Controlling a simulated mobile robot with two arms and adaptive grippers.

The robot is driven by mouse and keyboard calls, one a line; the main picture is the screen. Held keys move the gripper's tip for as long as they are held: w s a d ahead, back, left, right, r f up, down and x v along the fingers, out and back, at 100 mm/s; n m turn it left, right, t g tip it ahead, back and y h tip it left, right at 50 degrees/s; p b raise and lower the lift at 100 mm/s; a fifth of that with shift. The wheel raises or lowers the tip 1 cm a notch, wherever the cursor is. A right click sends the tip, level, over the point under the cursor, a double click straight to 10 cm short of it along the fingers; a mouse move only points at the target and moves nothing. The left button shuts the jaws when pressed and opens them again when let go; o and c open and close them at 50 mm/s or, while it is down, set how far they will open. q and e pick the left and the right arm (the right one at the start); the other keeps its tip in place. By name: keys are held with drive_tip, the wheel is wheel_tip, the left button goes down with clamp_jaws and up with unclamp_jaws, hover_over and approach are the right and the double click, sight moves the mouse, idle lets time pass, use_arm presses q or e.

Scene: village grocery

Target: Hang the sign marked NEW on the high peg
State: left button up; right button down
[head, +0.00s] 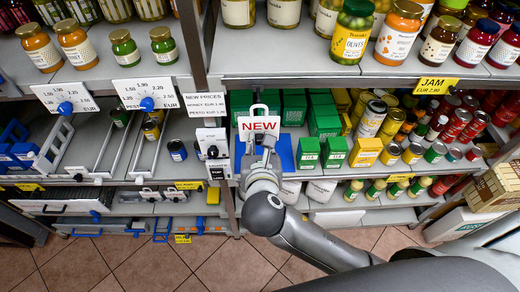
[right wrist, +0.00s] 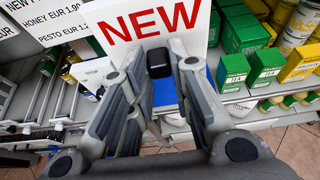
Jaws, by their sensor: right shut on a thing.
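The white sign with red letters NEW (head: 259,124) stands upright in front of the shelf post area, with a white loop at its top in the head view. My right gripper (head: 258,151) is just below the lettering, shut on the sign's lower part. In the right wrist view the sign (right wrist: 150,20) rises beyond the fingers, its top cut off. A black block (right wrist: 159,62) sits between the fingertips of my right gripper (right wrist: 157,70). I cannot make out the high peg for certain; the sign may hide it. My left gripper is not in view.
A NEW PRICES board (head: 200,104) and a small STOP card (head: 213,139) are left of the sign. Green boxes (head: 324,120) and jars crowd the shelves at right. Price cards with blue knobs (head: 147,104) hang at left. Tiled floor (head: 140,265) is open below.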

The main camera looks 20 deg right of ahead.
sight(259, 133)
drive_tip(key=shift+w+d+f, duration=0.1)
drive_tip(key=shift+w+d, duration=0.15)
drive_tip(key=shift+w, duration=0.65)
drive_tip(key=shift+w+d, duration=0.3)
drive_tip(key=shift+w, duration=0.6)
drive_tip(key=shift+w+d+f, duration=0.1)
drive_tip(key=shift+w+d, duration=0.15)
drive_tip(key=shift+w, duration=0.65)
drive_tip(key=shift+w+d+f, duration=0.15)
drive_tip(key=shift+w+f, duration=0.3)
drive_tip(key=shift+w, duration=0.1)
drive_tip(key=c, duration=1.3)
unclamp_jaws()
drive_tip(key=shift+o, duration=0.2)
